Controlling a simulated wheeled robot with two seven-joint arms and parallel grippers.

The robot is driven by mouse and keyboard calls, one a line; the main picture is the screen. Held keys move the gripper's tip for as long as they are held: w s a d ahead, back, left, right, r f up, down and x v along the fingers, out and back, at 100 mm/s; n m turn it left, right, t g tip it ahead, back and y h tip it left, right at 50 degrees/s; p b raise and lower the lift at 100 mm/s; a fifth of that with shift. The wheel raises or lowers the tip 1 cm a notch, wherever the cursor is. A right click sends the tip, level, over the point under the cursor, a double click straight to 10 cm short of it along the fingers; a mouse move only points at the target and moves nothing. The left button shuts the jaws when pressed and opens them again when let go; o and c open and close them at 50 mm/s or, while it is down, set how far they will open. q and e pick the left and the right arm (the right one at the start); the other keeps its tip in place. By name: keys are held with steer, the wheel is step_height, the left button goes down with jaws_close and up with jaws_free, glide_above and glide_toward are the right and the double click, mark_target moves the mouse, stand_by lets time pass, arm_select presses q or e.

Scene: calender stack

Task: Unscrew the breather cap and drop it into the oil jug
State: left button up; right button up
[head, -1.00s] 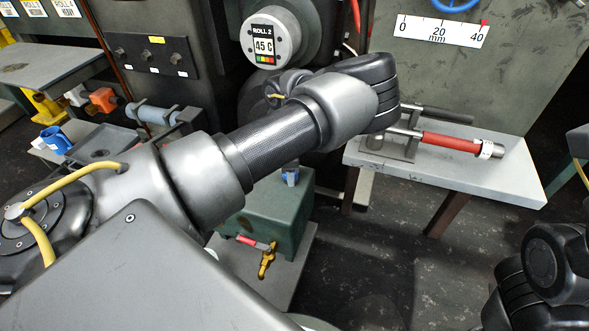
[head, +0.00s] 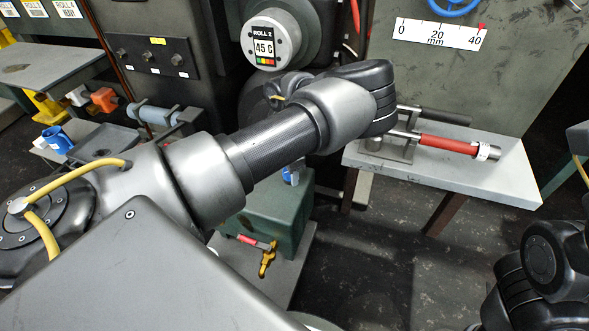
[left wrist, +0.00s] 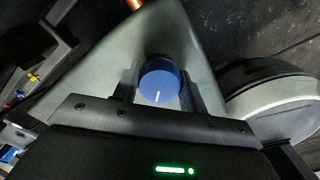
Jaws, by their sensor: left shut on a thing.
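The blue breather cap (left wrist: 159,80) with a white mark sits between the two fingers of my left gripper (left wrist: 158,92) in the left wrist view. The fingers are shut on its sides. In the head view the cap (head: 291,177) shows just below my left forearm, at the top of a green gearbox-like housing (head: 262,212). My forearm hides most of the left gripper there. I cannot tell whether the cap is still seated. A blue jug-like vessel (head: 56,139), likely the oil jug, stands at the left. My right gripper is not visible; only dark right arm parts show.
A brass valve with a red handle (head: 265,252) projects from the housing's front. A grey bench (head: 490,182) at the right holds a red-handled tool (head: 447,145). A grey tray (head: 105,143) lies beside the blue vessel. Dark floor is open at lower centre.

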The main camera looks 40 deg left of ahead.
arm_select(q)
steer(key=shift+w+a+r, duration=0.1)
steer(key=shift+w+r, duration=0.05)
steer(key=shift+w, duration=0.15)
steer(key=shift+n, duration=1.1)
steer(key=o, duration=0.9)
steer(key=shift+c, duration=0.2)
steer(key=shift+o, duration=1)
steer(key=shift+s, duration=0.1)
steer(key=shift+s+p, duration=0.1)
steer(key=shift+p, duration=0.2)
